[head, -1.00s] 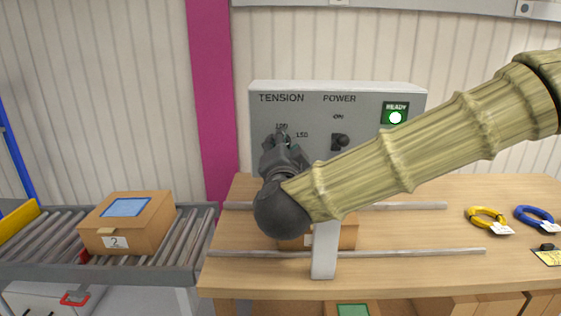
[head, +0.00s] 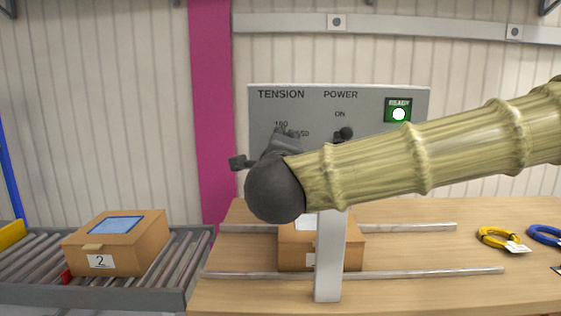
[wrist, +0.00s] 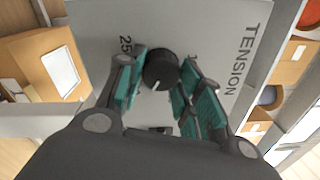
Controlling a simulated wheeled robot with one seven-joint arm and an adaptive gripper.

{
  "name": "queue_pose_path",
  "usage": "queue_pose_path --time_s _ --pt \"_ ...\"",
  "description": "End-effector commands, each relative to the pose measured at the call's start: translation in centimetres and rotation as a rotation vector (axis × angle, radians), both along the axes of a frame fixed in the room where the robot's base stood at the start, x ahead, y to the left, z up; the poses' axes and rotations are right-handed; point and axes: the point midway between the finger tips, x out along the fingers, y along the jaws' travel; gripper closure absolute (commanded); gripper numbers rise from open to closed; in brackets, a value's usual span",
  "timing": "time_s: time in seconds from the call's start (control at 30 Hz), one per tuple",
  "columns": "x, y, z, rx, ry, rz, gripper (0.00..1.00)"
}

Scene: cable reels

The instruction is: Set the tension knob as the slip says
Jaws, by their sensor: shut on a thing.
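The tension knob (wrist: 161,70) is black and round with a white pointer line. In the wrist view it sits between the teal pads of my gripper (wrist: 162,68), which is shut on it. The pointer slants to lower left in that view; a partly covered "25" mark shows on the left.
The power switch (head: 346,133) is right of my gripper, under ON. A green READY lamp (head: 398,113) is lit. A carton (head: 345,250) lies between rails on the bench. Yellow (head: 497,236) and blue (head: 544,234) cable coils lie right. Carton "2" (head: 118,245) stands on rollers.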

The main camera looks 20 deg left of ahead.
Motion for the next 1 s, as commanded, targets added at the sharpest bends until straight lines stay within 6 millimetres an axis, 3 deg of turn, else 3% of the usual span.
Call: queue_pose_path --time_s 0.03,0.43,1.0 --pt "-0.02 0.02 -0.77 0.035 0.013 0.001 0.88" --pt "-0.06 0.1 -0.55 0.27 0.081 0.001 0.88" --pt "-0.05 0.12 -0.31 0.336 0.101 0.0 0.88"
